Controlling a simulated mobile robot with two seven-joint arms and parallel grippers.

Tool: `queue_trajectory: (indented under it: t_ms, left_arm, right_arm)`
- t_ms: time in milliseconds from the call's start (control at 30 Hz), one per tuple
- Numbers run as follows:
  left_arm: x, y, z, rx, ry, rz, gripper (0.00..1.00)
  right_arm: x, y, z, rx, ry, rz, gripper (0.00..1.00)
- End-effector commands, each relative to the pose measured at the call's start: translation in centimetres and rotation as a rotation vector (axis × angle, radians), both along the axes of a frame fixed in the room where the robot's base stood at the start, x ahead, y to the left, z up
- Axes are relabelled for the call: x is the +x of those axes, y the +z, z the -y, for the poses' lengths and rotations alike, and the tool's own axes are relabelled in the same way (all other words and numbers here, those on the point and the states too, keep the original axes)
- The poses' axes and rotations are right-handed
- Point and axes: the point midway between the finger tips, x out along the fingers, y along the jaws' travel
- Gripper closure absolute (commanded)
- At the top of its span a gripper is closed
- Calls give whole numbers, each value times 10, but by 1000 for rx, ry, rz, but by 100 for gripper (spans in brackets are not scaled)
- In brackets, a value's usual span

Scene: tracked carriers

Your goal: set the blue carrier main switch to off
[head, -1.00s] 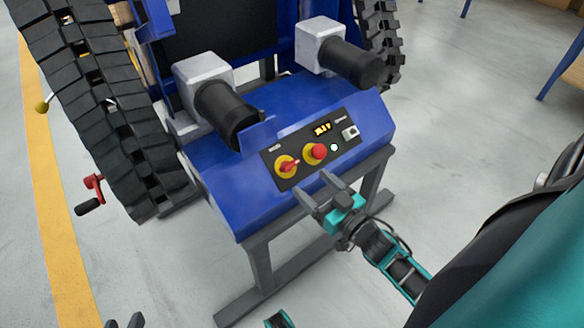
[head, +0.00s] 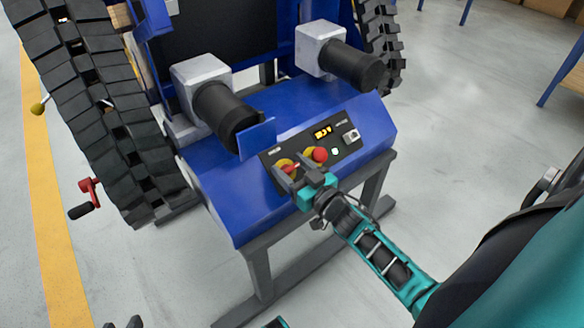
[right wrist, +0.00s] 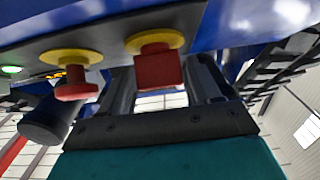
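The main switch (head: 285,166), a red handle on a yellow disc, sits at the left of the dark panel on the blue carrier (head: 220,190). My right gripper (head: 292,172) is at the panel and partly covers it. In the right wrist view, the red handle (right wrist: 158,70) shows in line with the gap between my two spread fingers (right wrist: 162,92). I cannot tell whether they touch it. The switch's setting cannot be read. My left gripper (head: 123,322) shows only as two dark, separated tips at the bottom edge.
A red emergency-stop button (head: 320,155) on yellow sits just right of the switch and also shows in the right wrist view (right wrist: 75,85). A lit display (head: 323,132), a green lamp (head: 335,152) and a small grey switch (head: 351,136) are farther right. A black motor cylinder (head: 225,112) overhangs the left.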

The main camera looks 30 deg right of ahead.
Motion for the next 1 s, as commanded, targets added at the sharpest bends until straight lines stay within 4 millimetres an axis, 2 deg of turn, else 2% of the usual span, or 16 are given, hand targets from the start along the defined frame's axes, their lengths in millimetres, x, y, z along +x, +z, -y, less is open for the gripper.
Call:
queue_trajectory:
  t_ms: [33, 400, 733, 1000]
  left_arm:
    - [0, -1, 0, 1, 1, -1, 62]
    - [0, -4, -2, 3, 3, -7, 62]
    - [0, 0, -2, 3, 5, -3, 62]
    - [0, 6, -4, 6, 9, -3, 62]
  right_arm:
    - [0, 0, 0, 0, 0, 0, 43]
    - [0, 0, 0, 0, 0, 0, 77]
    - [0, 1, 1, -39, 43, 2, 77]
    - [0, 2, 2, -158, 183, 10, 77]
